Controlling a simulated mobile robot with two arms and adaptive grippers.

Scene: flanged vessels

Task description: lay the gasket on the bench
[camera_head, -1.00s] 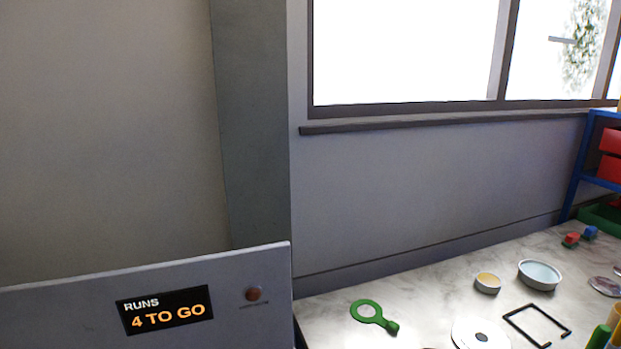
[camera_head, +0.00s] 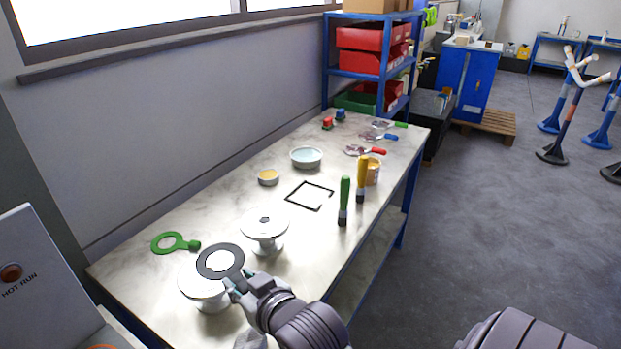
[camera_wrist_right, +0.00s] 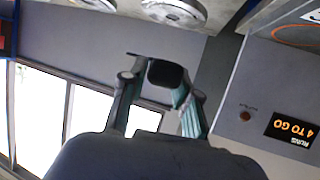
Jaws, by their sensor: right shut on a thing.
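My right gripper (camera_head: 238,285) is shut on a dark grey ring gasket (camera_head: 222,248). The gasket is at the near end of the bench, over or against the white flanged vessel (camera_head: 187,282). I cannot tell whether they touch. In the right wrist view, a dark piece of the gasket (camera_wrist_right: 166,73) shows between the fingertips. A second white flanged vessel (camera_head: 250,225) stands just beyond. My left gripper is not in view.
The bench also holds a black square frame (camera_head: 300,188), a yellow-topped tin (camera_head: 268,178), a pale bowl (camera_head: 306,158), green (camera_head: 344,195) and yellow (camera_head: 362,175) handled brushes, and several small tools. A panel (camera_head: 40,280) stands at the near left. Bare patches lie between items.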

